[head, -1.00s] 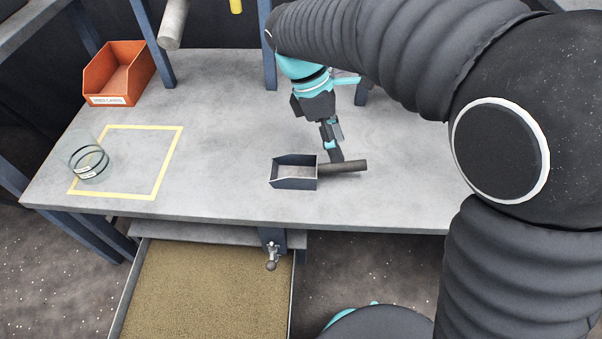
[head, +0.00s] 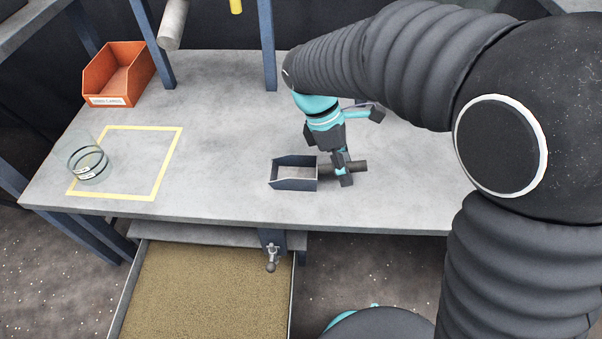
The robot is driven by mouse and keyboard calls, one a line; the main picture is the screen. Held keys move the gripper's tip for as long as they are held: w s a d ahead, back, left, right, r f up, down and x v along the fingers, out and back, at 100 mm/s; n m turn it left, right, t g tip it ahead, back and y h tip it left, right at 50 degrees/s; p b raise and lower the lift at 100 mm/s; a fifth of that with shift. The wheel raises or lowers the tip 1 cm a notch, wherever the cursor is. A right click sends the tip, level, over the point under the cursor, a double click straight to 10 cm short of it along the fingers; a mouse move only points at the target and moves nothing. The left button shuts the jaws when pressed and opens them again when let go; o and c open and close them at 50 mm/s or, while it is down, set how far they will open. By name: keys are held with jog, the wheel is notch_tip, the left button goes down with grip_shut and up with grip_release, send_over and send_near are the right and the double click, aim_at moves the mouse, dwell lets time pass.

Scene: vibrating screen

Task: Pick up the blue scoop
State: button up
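The blue scoop (head: 294,184) lies on the grey bench right of centre, its dark blue open pan facing left. Its dark round handle (head: 359,166) points right. My gripper (head: 343,174) points down at the handle. A dark finger crosses in front of the handle near its middle, with handle showing on both sides. The far side of the gripper is hidden, so I cannot tell whether the fingers are closed on the handle. The scoop rests on the bench.
A glass jar (head: 83,158) stands at the left edge of a yellow taped square (head: 152,193). An orange bin (head: 118,72) sits at the back left. Blue posts (head: 267,45) rise along the back. A tray of brown grains (head: 205,295) lies below the front edge.

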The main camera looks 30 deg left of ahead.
grip_shut()
jog(key=shift+r, duration=0.1)
